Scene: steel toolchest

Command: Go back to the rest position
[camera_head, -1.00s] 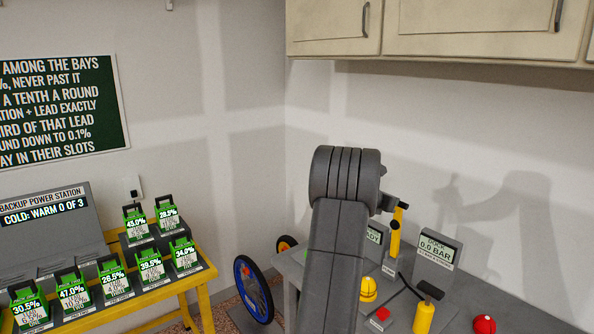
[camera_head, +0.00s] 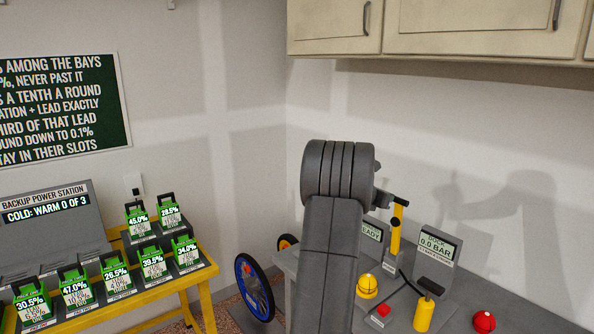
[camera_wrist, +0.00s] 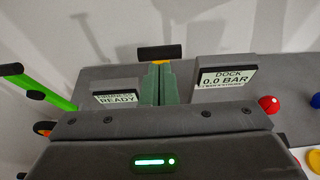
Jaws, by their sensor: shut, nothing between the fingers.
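My gripper (camera_wrist: 158,84) shows in the wrist view as two green fingers closed together, with nothing between them. Its fingertips point toward a yellow pump with a black T-handle (camera_wrist: 160,51), which appears behind them; the gap cannot be judged. In the head view my grey arm (camera_head: 335,225) rises in front of the grey bench, and the gripper's fingers are hidden or too small to make out there. The black-handled yellow pump (camera_head: 396,226) stands just right of my wrist, between the READY sign (camera_head: 371,232) and the DOCK 0.0 BAR sign (camera_head: 436,247).
A second yellow pump (camera_head: 424,314), a yellow dome (camera_head: 367,286), a red button (camera_head: 381,311) and a red ball (camera_head: 484,321) are on the bench. Left stands a yellow table (camera_head: 205,275) with several green batteries. Cabinets (camera_head: 470,28) hang above. A blue wheel (camera_head: 253,287) stands between.

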